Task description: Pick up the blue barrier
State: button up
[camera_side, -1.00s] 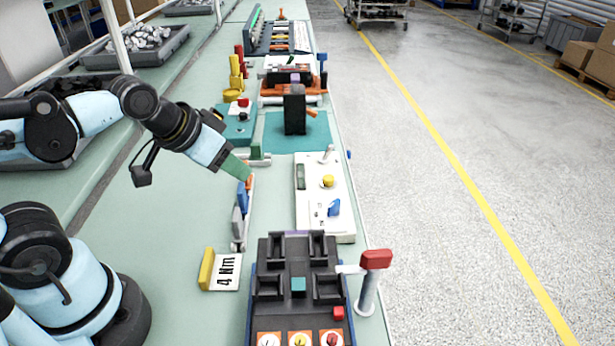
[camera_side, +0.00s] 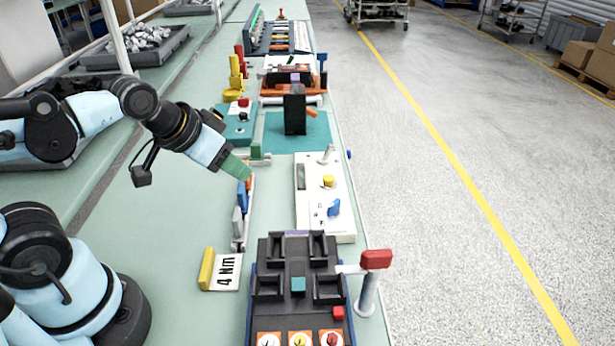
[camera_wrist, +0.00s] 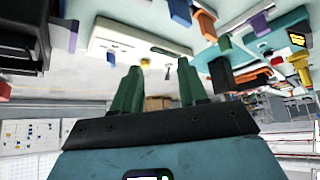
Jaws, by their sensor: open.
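The blue barrier (camera_side: 242,198) stands in a narrow row on the bench, with an orange piece (camera_side: 248,182) behind it and a grey piece (camera_side: 237,222) in front of it. My gripper (camera_side: 243,171) hangs just above the orange end of the row, tilted down to the right, and partly hides that end. In the wrist view, my gripper's green fingers (camera_wrist: 158,68) stand apart with nothing between them. A blue piece, seemingly the barrier, shows at the top of the wrist view (camera_wrist: 180,12), beside the orange piece (camera_wrist: 205,22).
A white panel (camera_side: 312,175) with a yellow button and blue knob lies right of the row. A black fixture (camera_side: 264,310) and a red-topped post (camera_side: 375,260) stand in front. A 4 Nm card (camera_side: 226,272) lies nearby.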

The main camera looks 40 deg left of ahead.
jog(key=n+g, duration=0.7)
jog(key=n, duration=0.2)
send_over(240, 187)
jog(key=f, duration=0.6)
jog(key=shift+s+a+f, duration=0.1)
jog(key=shift+s+f, duration=0.1)
jog(key=shift+f, duration=0.1)
jog(key=shift+w+f, duration=0.2)
jog(key=shift+f, duration=2.45)
grip_shut()
